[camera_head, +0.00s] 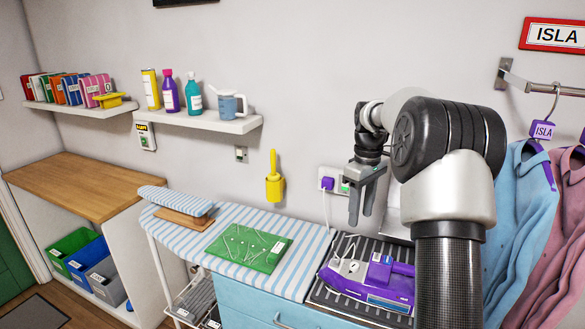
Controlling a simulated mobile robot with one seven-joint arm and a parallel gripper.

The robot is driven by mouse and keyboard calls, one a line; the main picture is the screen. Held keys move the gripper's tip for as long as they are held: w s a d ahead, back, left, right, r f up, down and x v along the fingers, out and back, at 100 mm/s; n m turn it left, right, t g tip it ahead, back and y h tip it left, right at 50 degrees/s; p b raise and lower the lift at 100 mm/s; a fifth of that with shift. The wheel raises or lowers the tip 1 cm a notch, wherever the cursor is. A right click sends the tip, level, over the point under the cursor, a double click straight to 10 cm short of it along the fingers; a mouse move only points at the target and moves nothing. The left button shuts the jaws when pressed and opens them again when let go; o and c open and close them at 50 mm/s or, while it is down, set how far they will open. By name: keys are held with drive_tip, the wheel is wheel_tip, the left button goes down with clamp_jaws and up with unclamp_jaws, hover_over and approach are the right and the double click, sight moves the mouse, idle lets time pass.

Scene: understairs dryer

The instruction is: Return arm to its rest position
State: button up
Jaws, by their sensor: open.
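My gripper (361,215) hangs at the end of my raised arm, right of the picture's middle, in front of the wall. Its two grey fingers point down and are apart, with nothing between them. In the picture it sits above the purple iron (385,280), which rests on a dark ribbed mat (325,294). My arm is bent, with its thick black joint at the right, and hides part of the wall and the space behind the iron.
A striped ironing board (284,222) with a green board (247,247) lies left of the iron. A purple plug (327,183) sits in the wall socket. Shirts (525,215) hang close at the right. A shelf (215,122) with bottles is on the wall. The wooden counter (90,183) is bare.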

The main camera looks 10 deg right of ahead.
drive_tip(key=s+a+r+m+t+h+p, duration=0.1)
drive_tip(key=s+a+r+m+p, duration=0.1)
drive_tip(key=s+a+r, duration=0.5)
drive_tip(key=s+a+r+m+t+p, duration=0.15)
drive_tip(key=s+a+r, duration=0.25)
drive_tip(key=s+r, duration=0.45)
drive_tip(key=s+a+m+t+y+p, duration=0.1)
drive_tip(key=s+a+m+t, duration=0.2)
drive_tip(key=s, duration=1.3)
drive_tip(key=a+f, duration=0.1)
drive_tip(key=a, duration=0.1)
drive_tip(key=shift+a+p, duration=0.35)
drive_tip(key=shift+a, duration=0.05)
drive_tip(key=shift+s, duration=0.1)
